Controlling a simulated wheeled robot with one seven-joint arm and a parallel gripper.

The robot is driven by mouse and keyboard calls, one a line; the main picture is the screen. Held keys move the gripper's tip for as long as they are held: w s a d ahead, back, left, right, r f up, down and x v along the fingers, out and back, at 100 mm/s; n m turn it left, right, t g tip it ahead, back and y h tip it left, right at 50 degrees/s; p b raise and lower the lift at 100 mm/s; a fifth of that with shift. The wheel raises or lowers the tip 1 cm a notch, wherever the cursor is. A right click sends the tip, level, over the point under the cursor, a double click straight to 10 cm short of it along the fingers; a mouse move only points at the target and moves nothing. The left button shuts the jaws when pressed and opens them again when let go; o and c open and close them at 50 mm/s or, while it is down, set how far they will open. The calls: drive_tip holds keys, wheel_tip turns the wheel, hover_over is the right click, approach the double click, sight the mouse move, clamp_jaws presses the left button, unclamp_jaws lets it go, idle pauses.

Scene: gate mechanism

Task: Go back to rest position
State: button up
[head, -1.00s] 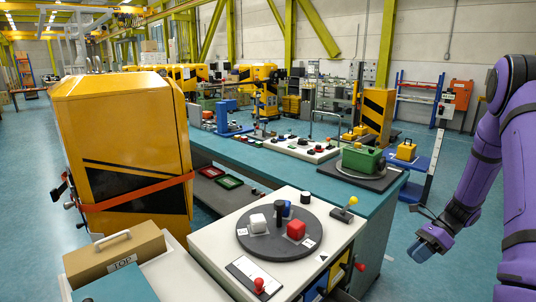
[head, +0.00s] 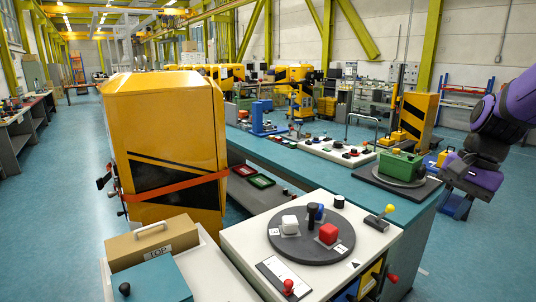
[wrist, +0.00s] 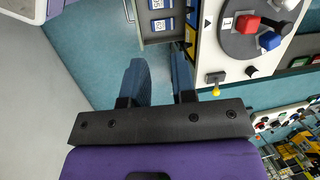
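My gripper (wrist: 158,68) shows in the wrist view with its two blue fingers apart and nothing between them. The teal floor lies behind the gap, and the workbench edge with a yellow-knobbed lever (wrist: 215,84) is to the right of the fingers. In the head view my purple arm comes in from the right edge and bends down beside the right side of the bench. The hand end is low there, close to the green box (head: 400,165) in the picture; whether it touches anything cannot be told.
A dark turntable (head: 311,255) on the white bench top carries white, blue and red blocks. The lever with a yellow knob (head: 388,210) stands at its right. A yellow striped cabinet (head: 165,140) stands at left. Open floor (head: 490,260) lies at right.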

drive_tip(key=s+a+r+n+t+h, duration=0.1)
drive_tip(key=s+a+r+n+t, duration=0.1)
drive_tip(key=s, duration=0.5)
drive_tip(key=s+a+r+n+t+h, duration=0.2)
drive_tip(key=s+a+r+n+t, duration=0.1)
drive_tip(key=s+n, duration=0.4)
wheel_tip(320, 180, up, 3)
drive_tip(key=shift+s+a+f+n, duration=0.2)
drive_tip(key=shift+a+n, duration=0.1)
drive_tip(key=shift+a, duration=0.35)
